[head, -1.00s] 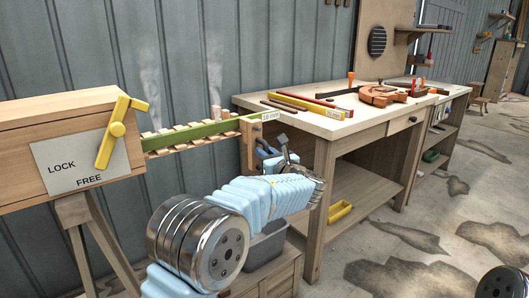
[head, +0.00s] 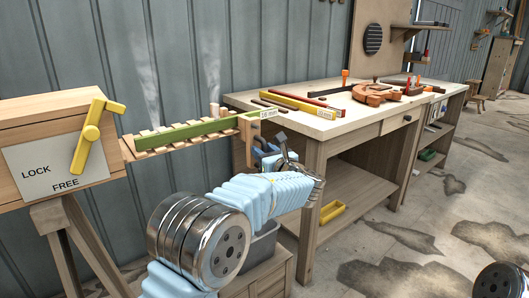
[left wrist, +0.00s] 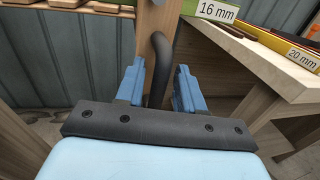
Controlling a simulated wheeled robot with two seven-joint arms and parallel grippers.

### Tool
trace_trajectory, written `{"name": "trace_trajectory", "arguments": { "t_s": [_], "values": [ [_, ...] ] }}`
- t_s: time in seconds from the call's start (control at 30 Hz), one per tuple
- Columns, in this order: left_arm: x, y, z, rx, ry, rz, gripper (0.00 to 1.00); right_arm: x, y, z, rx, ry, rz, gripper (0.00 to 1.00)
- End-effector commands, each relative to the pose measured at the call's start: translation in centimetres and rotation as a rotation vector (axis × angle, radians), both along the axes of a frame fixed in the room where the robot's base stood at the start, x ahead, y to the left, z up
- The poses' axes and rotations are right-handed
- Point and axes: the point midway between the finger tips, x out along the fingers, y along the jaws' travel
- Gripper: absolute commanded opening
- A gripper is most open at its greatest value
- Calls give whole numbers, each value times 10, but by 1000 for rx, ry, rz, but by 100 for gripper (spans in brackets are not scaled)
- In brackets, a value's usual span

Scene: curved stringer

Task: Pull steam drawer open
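The steam drawer (head: 160,151) is a slatted rack drawn well out of the right side of a wooden box (head: 42,110). A green strip labelled 16 mm lies along it, and vapour rises behind. The yellow lever (head: 91,134) on the box points down toward FREE. The drawer's wooden front (head: 252,142) carries a dark curved handle (left wrist: 160,65). My left gripper (head: 277,152) is at this front. In the left wrist view, its blue fingers (left wrist: 160,88) stand close on both sides of the handle; finger contact is hard to see. My right gripper is out of view.
A workbench (head: 235,100) stands close to the right of the drawer front, with strips, tools and a clamp-like wooden piece on top. A grey bin (head: 262,245) sits below my left arm. The floor at the right is open.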

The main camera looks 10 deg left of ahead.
Motion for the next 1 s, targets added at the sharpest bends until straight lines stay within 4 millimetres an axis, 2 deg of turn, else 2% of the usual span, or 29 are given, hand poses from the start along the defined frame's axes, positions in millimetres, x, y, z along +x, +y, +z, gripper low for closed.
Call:
{"name": "trace_trajectory", "arguments": {
  "t_s": [0.2, 0.33, 0.7, 0.83, 1.0],
  "values": [
    [-1, -1, 0, 0, 0, 0, 38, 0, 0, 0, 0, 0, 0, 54],
    [-10, -9, -1, -1, 1, -2, 38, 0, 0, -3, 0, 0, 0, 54],
    [-75, -66, -1, 0, 0, -5, 38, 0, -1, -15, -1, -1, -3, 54],
    [-92, -80, -1, 0, -1, -2, 38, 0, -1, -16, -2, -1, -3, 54],
    [-103, -89, -1, 0, 0, 1, 38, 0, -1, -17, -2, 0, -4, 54]
  ]
}}
